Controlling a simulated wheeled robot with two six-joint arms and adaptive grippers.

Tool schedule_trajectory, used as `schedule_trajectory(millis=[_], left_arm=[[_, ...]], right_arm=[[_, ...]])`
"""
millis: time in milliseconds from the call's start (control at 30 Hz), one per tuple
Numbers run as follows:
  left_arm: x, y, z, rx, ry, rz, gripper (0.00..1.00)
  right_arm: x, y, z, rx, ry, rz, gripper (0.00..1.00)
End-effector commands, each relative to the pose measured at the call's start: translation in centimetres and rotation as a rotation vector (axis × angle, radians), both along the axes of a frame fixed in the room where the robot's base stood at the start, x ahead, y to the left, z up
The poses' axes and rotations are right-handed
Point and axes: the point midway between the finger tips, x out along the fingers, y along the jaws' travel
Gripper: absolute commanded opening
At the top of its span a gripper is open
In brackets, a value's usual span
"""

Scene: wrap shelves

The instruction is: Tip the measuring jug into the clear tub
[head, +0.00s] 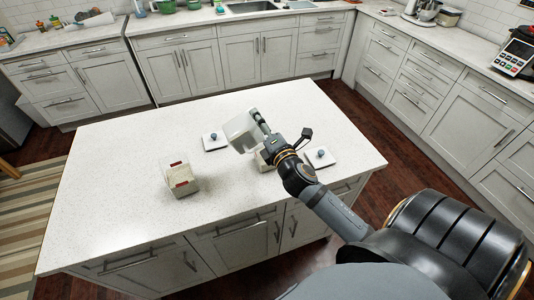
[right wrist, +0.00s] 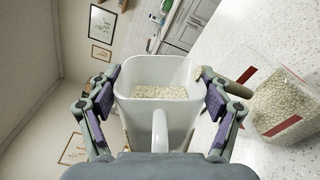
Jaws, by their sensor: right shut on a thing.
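The white measuring jug (head: 240,132) is held up over the island. It looks tilted, leaning left in the head view. In the right wrist view the jug (right wrist: 160,118) has pale grains inside and its handle faces me. My right gripper (head: 263,128) is shut on the jug, with fingers on both sides of it. The clear tub (head: 180,180) with red marks stands on the island, left of and nearer than the jug. It also shows in the right wrist view (right wrist: 283,112), partly filled with pale grains. My left gripper is out of view.
A pale container (head: 262,163) stands on the island, mostly hidden behind my right gripper. White lids with dark knobs lie at the left (head: 214,141) and right (head: 320,158) of it. The left part of the island top (head: 110,165) is clear.

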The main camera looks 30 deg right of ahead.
Motion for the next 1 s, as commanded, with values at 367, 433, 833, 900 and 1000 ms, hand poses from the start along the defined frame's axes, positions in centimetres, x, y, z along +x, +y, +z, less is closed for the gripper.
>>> schedule_trajectory(millis=[367, 433, 833, 900, 1000], left_arm=[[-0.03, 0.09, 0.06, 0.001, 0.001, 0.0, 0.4], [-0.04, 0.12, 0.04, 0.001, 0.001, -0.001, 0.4], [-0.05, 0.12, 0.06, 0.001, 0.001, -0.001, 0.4], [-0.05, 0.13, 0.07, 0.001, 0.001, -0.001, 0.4], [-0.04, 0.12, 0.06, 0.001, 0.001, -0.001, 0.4]], right_arm=[[0.0, -0.1, 0.13, 0.033, -0.007, 0.001, 0.16], [0.0, -0.11, 0.11, 0.035, -0.008, 0.001, 0.16], [-0.02, -0.15, 0.13, 0.047, -0.009, 0.001, 0.16], [-0.03, -0.23, 0.12, 0.07, -0.012, 0.001, 0.16], [-0.03, -0.23, 0.1, 0.07, -0.012, 0.001, 0.16]])
